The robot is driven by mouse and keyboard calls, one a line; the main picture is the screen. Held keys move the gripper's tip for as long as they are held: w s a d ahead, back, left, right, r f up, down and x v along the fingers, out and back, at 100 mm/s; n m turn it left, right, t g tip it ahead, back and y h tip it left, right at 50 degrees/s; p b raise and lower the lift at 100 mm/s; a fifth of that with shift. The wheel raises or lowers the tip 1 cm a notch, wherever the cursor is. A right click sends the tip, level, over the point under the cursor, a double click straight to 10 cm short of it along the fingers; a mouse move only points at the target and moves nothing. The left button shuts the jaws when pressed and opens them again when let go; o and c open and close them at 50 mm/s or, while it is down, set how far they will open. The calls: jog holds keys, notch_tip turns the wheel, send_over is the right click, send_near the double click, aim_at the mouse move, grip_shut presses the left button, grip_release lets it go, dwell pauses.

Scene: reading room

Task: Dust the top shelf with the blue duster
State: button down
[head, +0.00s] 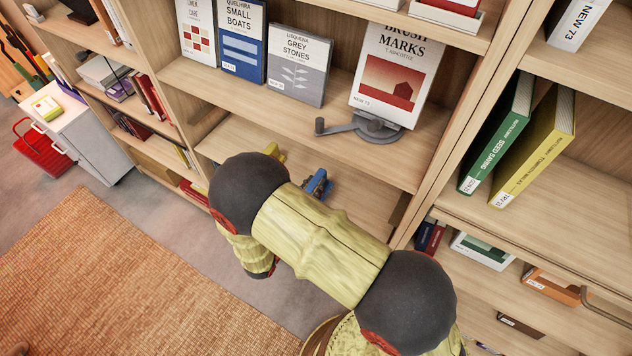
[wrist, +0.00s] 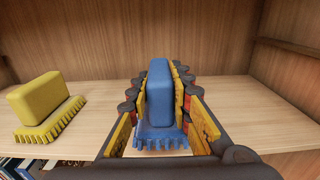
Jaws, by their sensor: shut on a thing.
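The blue duster (wrist: 160,100) stands upright between the two yellow-padded fingers of my gripper (wrist: 158,85) in the wrist view, its ribbed base downward. My gripper is shut on it. Whether the base touches the board below is hard to tell. In the head view a small part of the blue duster (head: 318,184) shows past my arm, which hides most of my gripper. A yellow duster (wrist: 40,103) stands on the same shelf board (wrist: 95,122) to the left, apart from my gripper. Which shelf is the top one is not clear; the bookcase runs out of the head view above.
Above this board, a shelf (head: 215,88) holds upright books, including Brush Marks (head: 395,75), and a grey stand (head: 365,128). A bay at right holds green and yellow books (head: 537,145). A white cabinet (head: 85,135) and red basket (head: 42,150) stand at left. An orange rug (head: 110,270) covers the floor.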

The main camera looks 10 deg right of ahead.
jog(key=v, duration=1)
jog(key=shift+p, duration=0.4)
dwell(0.4)
